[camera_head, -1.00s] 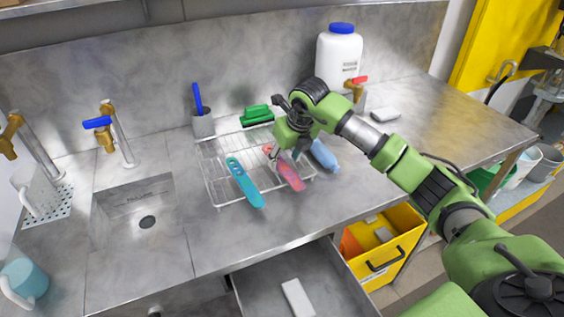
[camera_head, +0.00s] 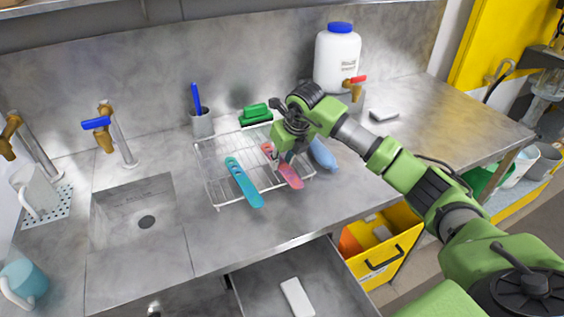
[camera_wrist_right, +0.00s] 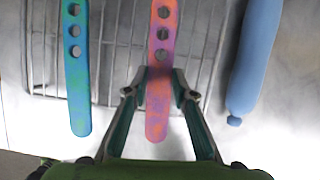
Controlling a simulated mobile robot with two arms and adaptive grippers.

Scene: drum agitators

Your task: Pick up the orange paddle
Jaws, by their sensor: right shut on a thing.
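A paddle mottled pink and orange, with round holes (camera_head: 291,178), lies on the white wire rack; it also shows in the right wrist view (camera_wrist_right: 158,112). My right gripper (camera_head: 283,156) reaches down over it from above. In the right wrist view its fingertips (camera_wrist_right: 159,75) are on either side of the paddle's handle, just below the holes, shut on it. The paddle still appears to rest on the rack; a small gap underneath cannot be told. My left gripper is not in view.
On the wire rack (camera_head: 215,190), a teal paddle (camera_head: 244,184) lies left of the held one. A blue rounded object (camera_head: 322,154) is close on the right. A green block (camera_head: 256,114) and a grey cup (camera_head: 202,124) stand behind. An open drawer (camera_head: 265,290) is below.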

